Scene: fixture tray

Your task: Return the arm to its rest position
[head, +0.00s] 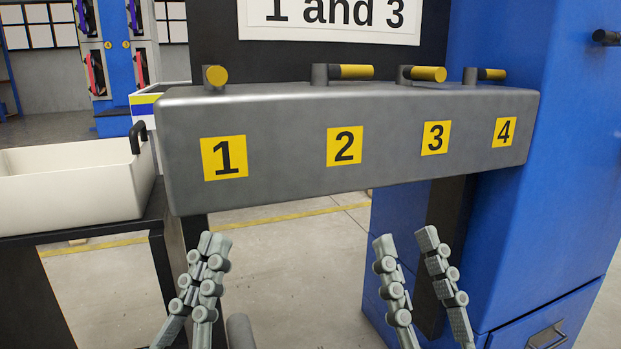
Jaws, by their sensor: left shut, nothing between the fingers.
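My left gripper (214,243) is at the lower left of the head view, pointing up with its two fingers close together. It is shut and empty, below and in front of the grey fixture box (280,140). My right gripper (405,240) is at the lower middle right, its fingers apart and nothing between them. Both are clear of the box. The box carries yellow labels 1 to 4.
A white bin (70,190) with a black handle stands on a dark table at the left. A blue cabinet (550,180) rises at the right. A sign (335,15) reading "1 and 3" hangs behind the box. Open floor shows below the box.

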